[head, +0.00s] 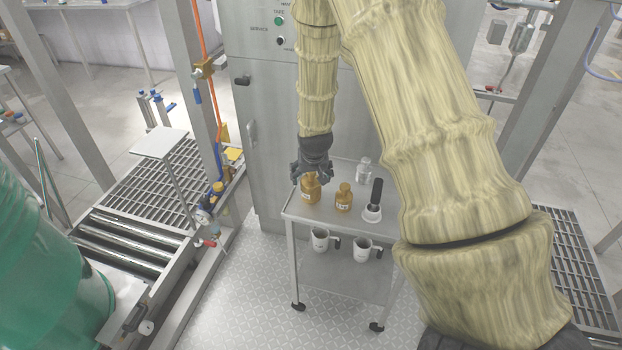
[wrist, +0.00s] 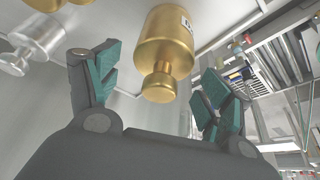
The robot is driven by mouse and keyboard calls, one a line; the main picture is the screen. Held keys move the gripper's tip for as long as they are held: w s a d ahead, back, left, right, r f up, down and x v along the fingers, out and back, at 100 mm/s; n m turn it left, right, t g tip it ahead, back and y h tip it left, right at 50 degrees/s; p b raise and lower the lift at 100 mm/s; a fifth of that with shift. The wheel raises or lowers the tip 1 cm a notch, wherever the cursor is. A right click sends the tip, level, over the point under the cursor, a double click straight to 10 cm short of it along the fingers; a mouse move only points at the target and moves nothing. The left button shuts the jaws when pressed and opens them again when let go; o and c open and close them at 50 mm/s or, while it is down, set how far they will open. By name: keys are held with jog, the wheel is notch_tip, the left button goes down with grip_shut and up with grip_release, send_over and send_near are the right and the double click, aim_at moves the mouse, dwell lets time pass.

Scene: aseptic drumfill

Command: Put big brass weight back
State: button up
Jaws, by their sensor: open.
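The big brass weight (head: 310,192) stands upright near the left end of the cart's top shelf. My gripper (head: 309,172) is right above it, pointing down. In the wrist view the brass weight (wrist: 165,40) has its knob (wrist: 159,86) between the two open fingers of my gripper (wrist: 155,85), with a gap visible on each side. A smaller brass weight (head: 344,198) stands to its right, partly seen in the wrist view. A silver weight (head: 364,170) stands behind it.
The cart's top shelf (head: 330,218) also bears a black-handled tool with a white round base (head: 373,203). Two white mugs (head: 320,239) stand on the lower shelf. A steel cabinet (head: 262,130) is close behind, and a roller conveyor (head: 125,240) lies left.

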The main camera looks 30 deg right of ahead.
jog(key=b+v, duration=0.1)
jog(key=v, duration=0.7)
jog(key=shift+r, duration=0.25)
jog(key=shift+s, duration=0.15)
